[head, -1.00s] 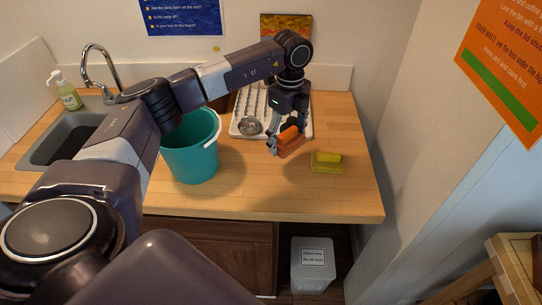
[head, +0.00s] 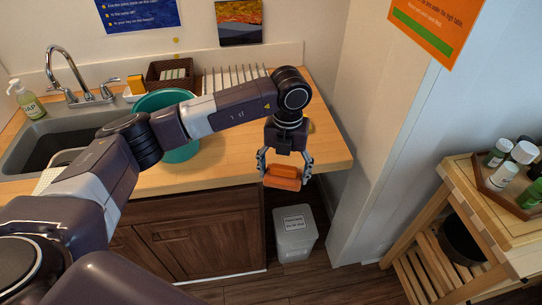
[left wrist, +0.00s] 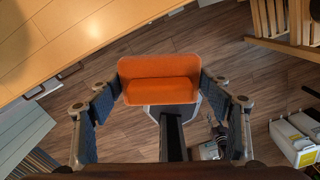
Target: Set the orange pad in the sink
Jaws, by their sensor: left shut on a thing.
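The orange pad (head: 283,178) is held between the fingers of my left gripper (head: 284,172), in front of the counter's front edge at its right end. The left wrist view shows the pad (left wrist: 160,75) gripped at both ends, with the floor below. The sink (head: 48,150) is a grey basin with a dark inside, set in the counter at the far left, partly covered by my left arm. Its chrome tap (head: 65,75) stands behind it. My right gripper is not in view.
A teal bucket (head: 182,152) stands on the wooden counter (head: 228,160) between sink and pad, partly behind my arm. A soap bottle (head: 28,102) stands by the sink. A wicker basket (head: 157,76) is at the back. A bin (head: 295,232) and a wooden cart (head: 466,200) stand right.

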